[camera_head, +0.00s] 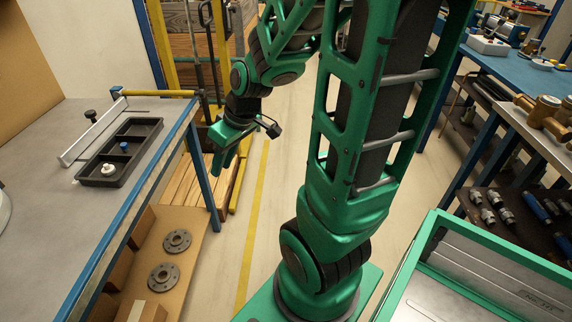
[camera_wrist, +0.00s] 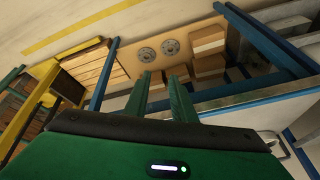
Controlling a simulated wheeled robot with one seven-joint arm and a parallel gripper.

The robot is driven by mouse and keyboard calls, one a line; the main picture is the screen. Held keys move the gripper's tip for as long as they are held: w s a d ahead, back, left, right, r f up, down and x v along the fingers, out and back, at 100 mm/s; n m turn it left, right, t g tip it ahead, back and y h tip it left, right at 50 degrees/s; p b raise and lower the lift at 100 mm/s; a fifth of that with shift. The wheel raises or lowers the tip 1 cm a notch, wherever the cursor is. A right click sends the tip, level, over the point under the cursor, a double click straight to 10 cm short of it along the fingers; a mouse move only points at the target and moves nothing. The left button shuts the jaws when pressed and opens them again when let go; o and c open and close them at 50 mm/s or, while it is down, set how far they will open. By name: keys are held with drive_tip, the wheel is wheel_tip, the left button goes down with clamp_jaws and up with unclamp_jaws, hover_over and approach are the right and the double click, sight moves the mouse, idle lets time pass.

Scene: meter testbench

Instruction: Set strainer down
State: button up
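My gripper (camera_head: 222,150) hangs pointing down past the right end of the grey bench (camera_head: 82,112), over the aisle. In the wrist view my gripper's two green fingers (camera_wrist: 160,82) stand apart with a gap, and I see nothing held between them. No strainer can be made out for certain. Brass fittings (camera_head: 543,108) lie on the bench at the far right, well away from my gripper, and I cannot tell whether one is the strainer.
A black compartment tray (camera_head: 101,180) with small white and blue parts sits on the grey bench beside a pale rail (camera_head: 90,135). Flanges (camera_head: 177,241) and boxes lie on the shelf below. Wooden crates (camera_head: 180,40) stand behind. A green-edged case (camera_head: 490,265) is at lower right.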

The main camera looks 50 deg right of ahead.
drive_tip(key=s+d+r+m+g, duration=0.1)
drive_tip(key=s+m, duration=0.1)
drive_tip(key=s, duration=0.4)
drive_tip(key=s+d+r+m+g+h, duration=0.1)
drive_tip(key=s+d+r+m+g, duration=0.1)
drive_tip(key=s, duration=0.4)
drive_tip(key=s+d+r+m+g, duration=0.1)
drive_tip(key=s+d+r+m, duration=0.1)
drive_tip(key=s+m, duration=0.2)
drive_tip(key=shift+s+r+h, duration=0.25)
drive_tip(key=shift+s+h, duration=0.15)
drive_tip(key=shift+s, duration=0.5)
drive_tip(key=shift+w+d+f, duration=0.1)
drive_tip(key=shift+w+f, duration=0.15)
drive_tip(key=shift+w, duration=0.4)
